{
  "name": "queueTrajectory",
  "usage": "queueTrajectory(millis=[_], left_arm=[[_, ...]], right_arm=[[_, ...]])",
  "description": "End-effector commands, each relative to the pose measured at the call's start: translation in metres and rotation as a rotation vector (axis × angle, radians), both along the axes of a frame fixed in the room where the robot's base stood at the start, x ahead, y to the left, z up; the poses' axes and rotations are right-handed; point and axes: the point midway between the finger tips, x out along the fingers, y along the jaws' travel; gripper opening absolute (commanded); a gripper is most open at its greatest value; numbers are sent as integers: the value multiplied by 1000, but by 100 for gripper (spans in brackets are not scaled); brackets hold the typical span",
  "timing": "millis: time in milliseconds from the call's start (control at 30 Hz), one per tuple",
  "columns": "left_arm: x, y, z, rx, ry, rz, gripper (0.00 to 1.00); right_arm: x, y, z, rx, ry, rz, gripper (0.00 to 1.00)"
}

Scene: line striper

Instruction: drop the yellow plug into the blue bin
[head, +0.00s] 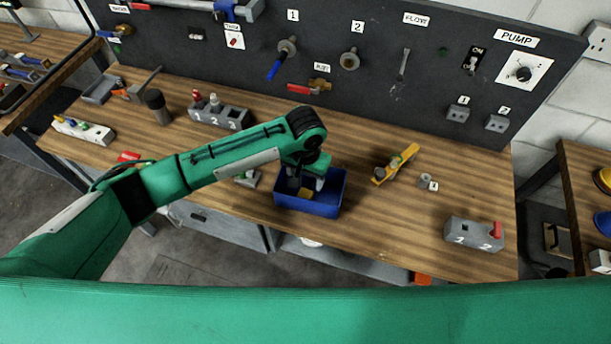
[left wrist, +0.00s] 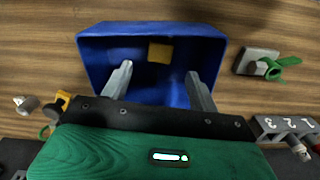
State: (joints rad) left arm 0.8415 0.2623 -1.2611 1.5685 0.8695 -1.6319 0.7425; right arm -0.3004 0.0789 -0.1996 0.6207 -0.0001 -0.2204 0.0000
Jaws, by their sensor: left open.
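The blue bin (head: 325,205) stands on the wooden bench near its front edge; it also shows in the left wrist view (left wrist: 90,55). A small yellow block, which looks like the yellow plug (head: 305,193), lies inside the bin. In the left wrist view the yellow plug (left wrist: 160,53) rests near the bin's far wall, apart from my fingers. My left gripper (head: 306,182) is over the bin, its two fingers (left wrist: 160,82) spread and empty. My right gripper does not show in the views.
A grey block with a green part (head: 247,178) sits left of the bin. A yellow tool (head: 395,164) lies to the right. A numbered grey block (head: 220,115) stands behind, and another with a red part (head: 474,234) is at the front right. The panel (head: 440,75) bounds the bench's back.

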Motion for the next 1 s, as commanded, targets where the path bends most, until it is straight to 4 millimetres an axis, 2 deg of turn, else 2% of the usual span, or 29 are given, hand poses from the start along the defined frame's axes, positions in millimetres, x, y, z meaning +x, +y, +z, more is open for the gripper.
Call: queueTrajectory(millis=[133, 233, 700, 833, 1000], left_arm=[[0, 0, 3, 0, -1, 0, 61], [1, -1, 14, -1, -3, -1, 61], [0, -1, 112, -2, -4, -2, 61], [0, -1, 129, -2, -2, -1, 61], [0, 0, 138, 1, 0, 0, 61]], right_arm=[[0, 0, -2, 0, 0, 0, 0], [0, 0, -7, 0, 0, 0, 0], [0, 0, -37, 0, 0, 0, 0], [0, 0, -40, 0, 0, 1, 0], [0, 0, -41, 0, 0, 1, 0]])
